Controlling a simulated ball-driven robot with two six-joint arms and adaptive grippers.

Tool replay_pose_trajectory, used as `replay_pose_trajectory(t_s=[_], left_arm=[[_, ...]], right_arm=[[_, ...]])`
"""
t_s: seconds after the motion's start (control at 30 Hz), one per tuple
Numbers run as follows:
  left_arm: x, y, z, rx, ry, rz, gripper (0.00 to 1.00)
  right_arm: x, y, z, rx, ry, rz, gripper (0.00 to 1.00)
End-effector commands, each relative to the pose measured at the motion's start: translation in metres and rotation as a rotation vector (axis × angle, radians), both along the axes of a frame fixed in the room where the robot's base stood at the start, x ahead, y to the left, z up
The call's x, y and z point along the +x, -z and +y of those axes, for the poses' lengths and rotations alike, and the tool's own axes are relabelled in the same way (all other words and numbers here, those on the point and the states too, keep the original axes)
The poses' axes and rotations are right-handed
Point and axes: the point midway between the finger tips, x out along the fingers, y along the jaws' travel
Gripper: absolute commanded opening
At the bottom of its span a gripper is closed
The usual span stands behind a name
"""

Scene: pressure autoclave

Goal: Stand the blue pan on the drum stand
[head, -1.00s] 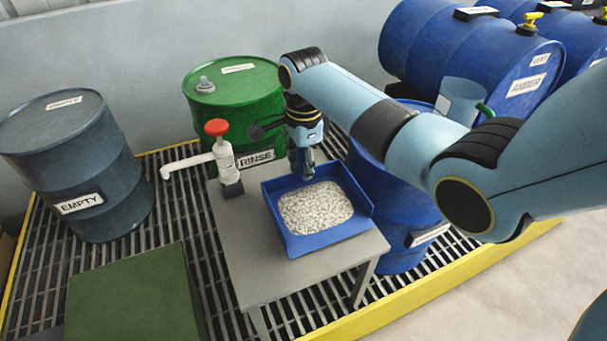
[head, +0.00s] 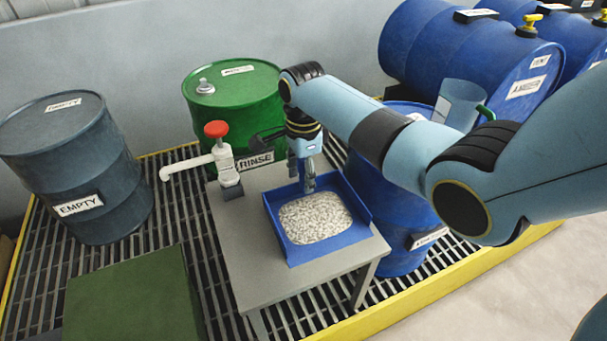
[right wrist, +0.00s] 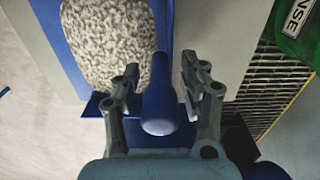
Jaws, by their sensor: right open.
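The blue pan (head: 290,255) sits on a small grey table (head: 245,250) and holds white granules (head: 314,215). My right gripper (head: 307,183) is low at the pan's far edge, pointing down. In the right wrist view my right gripper (right wrist: 160,85) is open, with its fingers on either side of the pan's rounded blue handle (right wrist: 160,105). I cannot tell whether they touch it. I cannot tell for certain which thing is the drum stand; a green block (head: 130,300) stands at the lower left. My left gripper is out of view.
A white hand pump with a red knob (head: 216,129) stands left of the pan. The green RINSE drum (head: 230,100) is behind, the grey EMPTY drum (head: 75,160) left, and an upright blue drum (head: 395,220) right. Blue drums (head: 450,55) lie at the back right. Grating surrounds the table.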

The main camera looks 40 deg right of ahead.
Motion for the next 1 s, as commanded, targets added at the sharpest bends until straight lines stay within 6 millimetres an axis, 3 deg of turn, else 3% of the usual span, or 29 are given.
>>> replay_pose_trajectory(t_s=[0.53, 0.7, 1.0], left_arm=[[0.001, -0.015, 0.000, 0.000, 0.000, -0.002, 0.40], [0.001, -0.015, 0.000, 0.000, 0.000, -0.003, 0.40], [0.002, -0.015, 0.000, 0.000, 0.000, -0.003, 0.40]], right_arm=[[0.001, -0.104, -0.001, -0.001, 0.000, -0.004, 0.44], [0.001, -0.117, 0.000, 0.000, 0.000, -0.001, 0.44], [0.001, -0.118, 0.000, 0.000, 0.001, -0.001, 0.44]])
